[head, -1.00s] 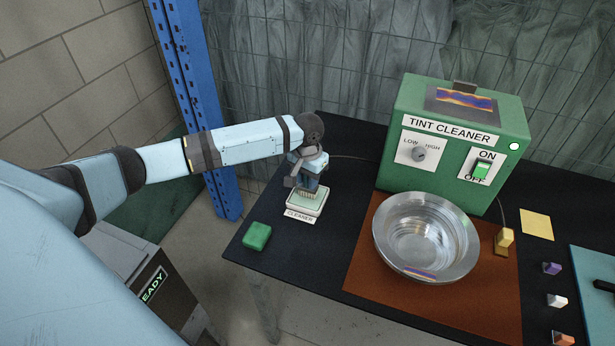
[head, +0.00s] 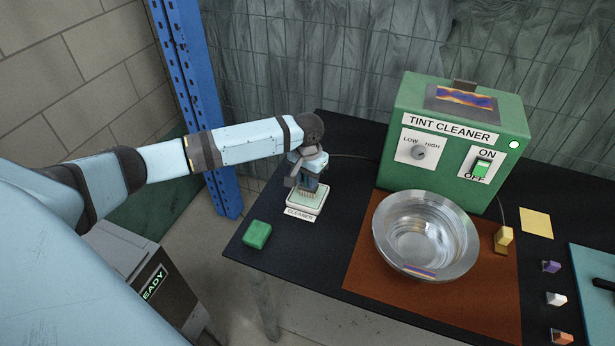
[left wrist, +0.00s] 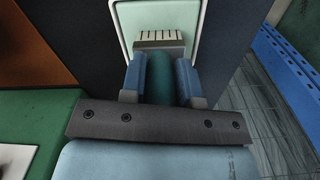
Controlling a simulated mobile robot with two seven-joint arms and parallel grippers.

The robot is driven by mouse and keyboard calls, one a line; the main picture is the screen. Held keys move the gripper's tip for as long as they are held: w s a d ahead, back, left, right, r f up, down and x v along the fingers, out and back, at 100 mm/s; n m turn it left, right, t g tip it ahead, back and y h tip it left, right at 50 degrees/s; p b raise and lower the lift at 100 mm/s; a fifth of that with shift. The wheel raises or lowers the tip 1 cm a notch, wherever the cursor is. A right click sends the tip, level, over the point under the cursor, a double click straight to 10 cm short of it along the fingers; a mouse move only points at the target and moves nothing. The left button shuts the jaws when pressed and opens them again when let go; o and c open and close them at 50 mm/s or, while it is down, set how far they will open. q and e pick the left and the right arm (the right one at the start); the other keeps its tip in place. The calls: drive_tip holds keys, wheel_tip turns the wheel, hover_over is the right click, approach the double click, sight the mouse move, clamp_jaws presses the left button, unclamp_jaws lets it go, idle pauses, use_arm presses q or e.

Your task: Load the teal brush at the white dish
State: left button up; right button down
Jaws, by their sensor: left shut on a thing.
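My left gripper (head: 308,183) is shut on the teal brush, whose teal handle (left wrist: 159,80) shows between the fingers in the left wrist view. The brush's pale bristles (left wrist: 160,38) point down at the white dish (head: 304,207). The dish also shows in the left wrist view (left wrist: 122,25), with a pale green inside. The bristles overlap the dish's inside in both views. I cannot tell for sure whether they touch it. In the head view the gripper hides most of the handle. My right gripper is not in view.
A CLEANER label (head: 299,215) lies before the dish. A green block (head: 257,234) is to its left, near the table edge. A metal bowl (head: 426,236) stands on a brown mat (head: 365,270). The green TINT CLEANER machine (head: 452,140) stands behind. Small coloured blocks are at right.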

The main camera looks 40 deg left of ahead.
use_arm(q)
drive_tip(key=shift+p, duration=0.55)
idle(1.4)
idle(0.5)
wheel_tip(320, 180, up, 4)
drive_tip(key=p, duration=0.5)
drive_tip(key=shift+r, duration=0.2)
wheel_tip(320, 180, up, 3)
drive_tip(key=p, duration=0.3)
drive_tip(key=shift+f+p, duration=0.15)
drive_tip(key=shift+p, duration=0.25)
drive_tip(key=shift+f, duration=0.1)
